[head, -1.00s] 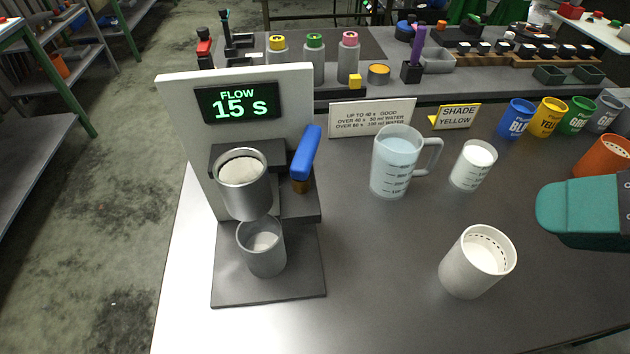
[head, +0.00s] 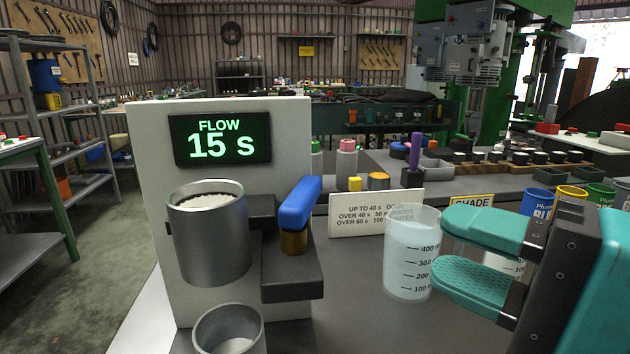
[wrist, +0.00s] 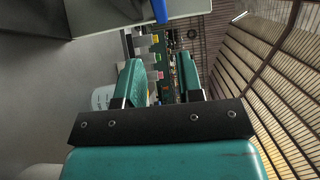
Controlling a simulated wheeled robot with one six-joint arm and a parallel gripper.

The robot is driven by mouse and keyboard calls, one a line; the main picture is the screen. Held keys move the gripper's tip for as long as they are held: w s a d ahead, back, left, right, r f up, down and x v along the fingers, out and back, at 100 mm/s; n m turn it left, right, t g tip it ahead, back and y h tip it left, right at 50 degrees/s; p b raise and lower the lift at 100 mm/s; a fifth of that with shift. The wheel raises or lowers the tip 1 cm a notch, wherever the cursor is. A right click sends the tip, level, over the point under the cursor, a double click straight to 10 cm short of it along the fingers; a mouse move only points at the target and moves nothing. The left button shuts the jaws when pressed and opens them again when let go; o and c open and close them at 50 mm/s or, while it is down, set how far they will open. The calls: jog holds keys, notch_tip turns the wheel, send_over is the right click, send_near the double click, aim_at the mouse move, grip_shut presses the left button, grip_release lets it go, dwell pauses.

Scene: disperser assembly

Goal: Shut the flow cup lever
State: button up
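The flow cup (head: 209,240) is a grey metal cup with white material inside, held on the flow stand (head: 290,125). The blue lever (head: 300,203) sits on a brass pivot just right of the cup and slants up to the right. The stand's display (head: 220,139) reads FLOW 15 s. A lower metal cup (head: 229,332) with pale content stands under the flow cup. My gripper (head: 460,258) is open and empty, right of the lever and apart from it, in front of the measuring jug. In the wrist view the gripper (wrist: 160,82) also shows open, with a bit of blue at the top.
The measuring jug (head: 408,265) of water stands between the lever and my gripper. A white sign (head: 350,216) stands behind it. Coloured paint cups (head: 571,196) line the right back. Open air lies above the jug toward the lever.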

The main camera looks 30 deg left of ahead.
aim_at(316, 196)
jog(key=a+p, duration=0.2)
jog(key=a, duration=0.2)
jog(key=w+a+p, duration=0.1)
jog(key=a+p, duration=0.2)
jog(key=a, duration=0.2)
jog(key=w+a+p, duration=0.1)
jog(key=a+p, duration=0.2)
jog(key=a, duration=0.2)
jog(key=shift+w+a, duration=0.25)
grip_shut()
jog(key=shift+p, duration=0.3)
